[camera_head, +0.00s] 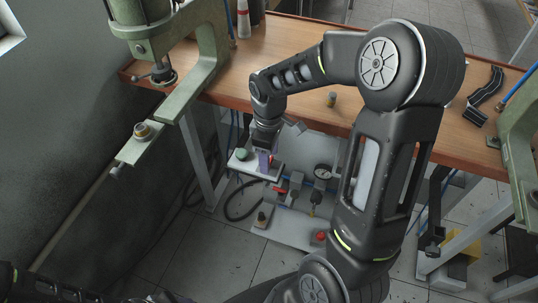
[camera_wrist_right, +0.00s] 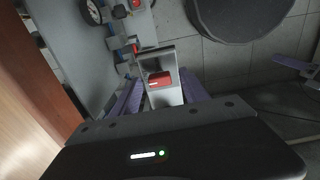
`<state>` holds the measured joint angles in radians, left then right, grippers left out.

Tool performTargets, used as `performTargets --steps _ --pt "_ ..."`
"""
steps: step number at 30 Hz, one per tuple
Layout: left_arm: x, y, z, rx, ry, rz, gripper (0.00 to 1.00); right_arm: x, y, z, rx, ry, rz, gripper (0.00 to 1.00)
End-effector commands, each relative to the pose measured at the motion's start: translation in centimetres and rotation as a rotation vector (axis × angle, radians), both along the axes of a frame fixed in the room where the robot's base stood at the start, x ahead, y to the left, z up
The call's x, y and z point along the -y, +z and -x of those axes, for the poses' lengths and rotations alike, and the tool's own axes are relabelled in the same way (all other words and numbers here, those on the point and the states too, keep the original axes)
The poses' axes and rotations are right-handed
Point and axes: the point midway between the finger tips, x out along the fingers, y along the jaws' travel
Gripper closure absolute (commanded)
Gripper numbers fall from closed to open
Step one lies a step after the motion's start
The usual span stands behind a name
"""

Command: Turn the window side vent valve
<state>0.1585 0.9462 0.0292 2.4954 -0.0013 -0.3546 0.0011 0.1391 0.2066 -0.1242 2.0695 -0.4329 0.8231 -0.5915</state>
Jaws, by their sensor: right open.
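My right gripper (camera_head: 266,160) reaches down past the bench edge to the pneumatic panel below it. Its purple fingers are apart in the right wrist view (camera_wrist_right: 162,88). A small red part (camera_wrist_right: 158,78) on a grey bracket shows in the gap between them; contact cannot be told. Red valve handles show on the panel, one (camera_head: 279,190) just below the gripper and one (camera_wrist_right: 133,48) beyond the fingers. Which of these red parts is the window side vent valve I cannot tell for certain. My left gripper is out of view.
The wooden bench (camera_head: 300,62) overhangs the panel (camera_head: 300,238). A green press (camera_head: 200,85) stands at left, a black hose (camera_head: 232,205) below.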

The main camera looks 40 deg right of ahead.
Motion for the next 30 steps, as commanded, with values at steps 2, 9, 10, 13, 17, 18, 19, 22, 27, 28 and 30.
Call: performTargets --steps 2,9,10,13,17,18,19,22,27,28,30 --pt "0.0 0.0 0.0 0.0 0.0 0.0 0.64 0.0 0.3 0.0 0.001 0.0 0.0 0.47" --pt "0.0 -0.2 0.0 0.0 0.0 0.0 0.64 0.0 3.2 -0.2 0.006 0.0 0.001 0.47" --pt "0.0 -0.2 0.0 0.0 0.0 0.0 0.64 0.0 3.7 -0.2 0.006 0.001 0.001 0.47" --pt "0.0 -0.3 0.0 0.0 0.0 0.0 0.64 0.0 5.4 -0.1 0.006 0.001 0.001 0.47" --pt "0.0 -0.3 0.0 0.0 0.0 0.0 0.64 0.0 7.0 -0.1 0.003 0.0 0.0 0.47" --pt "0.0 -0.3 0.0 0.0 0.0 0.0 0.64 0.0 7.4 -0.1 0.002 0.0 0.0 0.47" --pt "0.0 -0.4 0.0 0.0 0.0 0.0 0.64 0.0 7.6 0.0 0.001 0.0 0.0 0.47" --pt "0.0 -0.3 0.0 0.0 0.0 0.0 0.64 0.0 7.8 0.0 0.0 0.0 0.0 0.47" --pt "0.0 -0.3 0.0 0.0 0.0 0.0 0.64 0.0 7.8 0.0 0.0 0.0 0.0 0.47" --pt "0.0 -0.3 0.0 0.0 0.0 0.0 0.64 0.0 7.8 0.0 0.0 0.0 0.0 0.47" --pt "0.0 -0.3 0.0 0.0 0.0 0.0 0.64 0.0 7.8 0.0 0.0 0.0 0.0 0.47"
